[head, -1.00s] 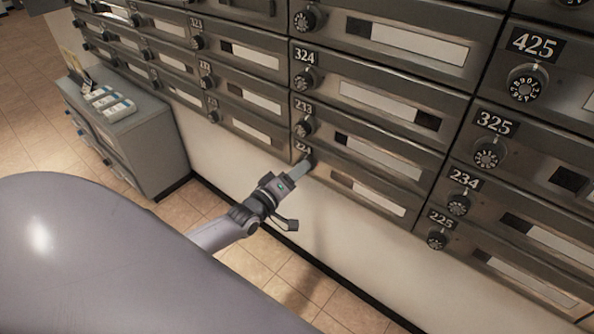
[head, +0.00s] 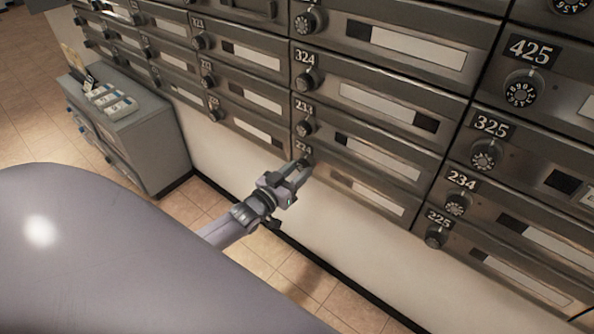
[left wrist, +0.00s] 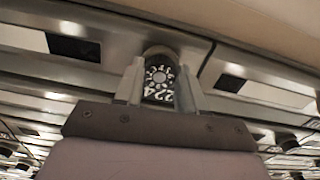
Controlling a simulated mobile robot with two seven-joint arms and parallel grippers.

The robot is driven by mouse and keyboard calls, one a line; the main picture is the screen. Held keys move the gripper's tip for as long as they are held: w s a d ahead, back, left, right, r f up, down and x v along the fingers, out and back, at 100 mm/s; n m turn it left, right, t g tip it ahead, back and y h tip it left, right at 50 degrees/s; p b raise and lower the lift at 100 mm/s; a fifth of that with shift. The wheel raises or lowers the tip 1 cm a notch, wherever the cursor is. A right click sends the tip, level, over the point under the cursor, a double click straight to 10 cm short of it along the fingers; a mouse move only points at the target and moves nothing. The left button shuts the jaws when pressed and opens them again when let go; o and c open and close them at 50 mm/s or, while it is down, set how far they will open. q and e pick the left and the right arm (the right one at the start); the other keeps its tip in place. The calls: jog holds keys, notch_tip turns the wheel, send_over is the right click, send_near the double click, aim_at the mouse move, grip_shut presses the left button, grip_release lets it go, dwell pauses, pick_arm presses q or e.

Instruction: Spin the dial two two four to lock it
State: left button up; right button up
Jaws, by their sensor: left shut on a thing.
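The mailbox labelled 224 (head: 370,191) is in the bottom row of the wall in the head view. Its round black dial with white digits shows in the left wrist view (left wrist: 160,75), with the 224 label beneath it there. My left gripper (head: 303,166) reaches up to that dial from the lower left. In the left wrist view its two fingers (left wrist: 158,82) stand on either side of the dial and are shut on it. In the head view the dial is mostly hidden by the fingers. The dial's exact setting is too small to read. My right gripper is not in view.
Dials of mailbox 233 (head: 305,127) above and 225 (head: 436,237) to the right are close by. A grey cabinet (head: 140,140) with small boxes on top stands at the left. The tiled floor (head: 265,240) below the mailboxes is clear.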

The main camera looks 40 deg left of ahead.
pick_arm(q)
jog(key=m, duration=0.3)
jog(key=shift+m, duration=0.4)
jog(key=shift+a+m, duration=0.1)
jog(key=shift+m, duration=1.7)
jog(key=o, duration=1.1)
jog(key=shift+c, duration=0.2)
jog(key=shift+s, duration=0.1)
